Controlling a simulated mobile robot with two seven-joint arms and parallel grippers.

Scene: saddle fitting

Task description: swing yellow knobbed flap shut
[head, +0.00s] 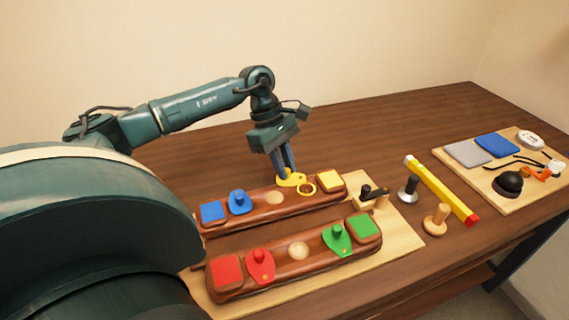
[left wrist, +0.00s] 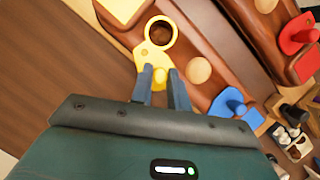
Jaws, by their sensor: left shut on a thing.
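The yellow flap (head: 291,181) is on the rear brown wooden rail (head: 265,208), near the yellow square pad (head: 329,181). Beside the flap is a yellow-rimmed round hole (head: 306,189), which shows uncovered. In the left wrist view the yellow flap (left wrist: 149,54) lies next to the rimmed hole (left wrist: 160,33). My left gripper (head: 288,172) points down at the flap. In the left wrist view my left gripper (left wrist: 161,90) has its fingers on both sides of the yellow knob (left wrist: 160,75) and is shut on it. My right gripper is not in view.
A blue flap (head: 239,203) shares the rear rail. The front rail carries a red flap (head: 260,265) and a green flap (head: 338,240). To the right lie a yellow bar (head: 440,190), small knobbed parts and a tray (head: 510,195) of items. The table behind is clear.

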